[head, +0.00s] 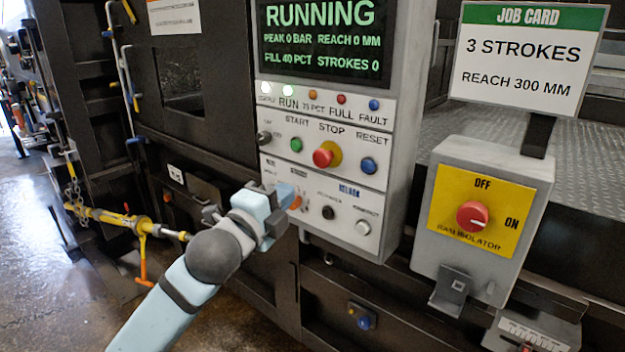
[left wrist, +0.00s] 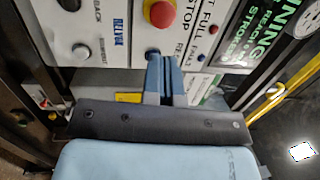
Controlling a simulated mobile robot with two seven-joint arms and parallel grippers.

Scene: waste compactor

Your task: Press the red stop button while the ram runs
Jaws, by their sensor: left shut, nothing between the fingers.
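The red stop button (head: 323,156) sits on a yellow collar in the upper button row of the grey control panel, under the STOP label. It also shows at the top of the left wrist view (left wrist: 160,12). The panel screen (head: 320,38) reads RUNNING, peak 0 bar, reach 0 mm, fill 40 pct, strokes 0. My left gripper (head: 287,197) is shut and empty, in front of the lower button row, below and left of the stop button in the head view. Its closed fingers also show in the left wrist view (left wrist: 166,65). I cannot tell whether they touch the panel. My right gripper is out of view.
A green start button (head: 296,145) and blue reset button (head: 368,166) flank the stop button. A red ram isolator knob (head: 472,216) is on a separate box at right. A job card (head: 528,62) reads 3 strokes, reach 300 mm. A yellow bar (head: 115,219) stands out at left.

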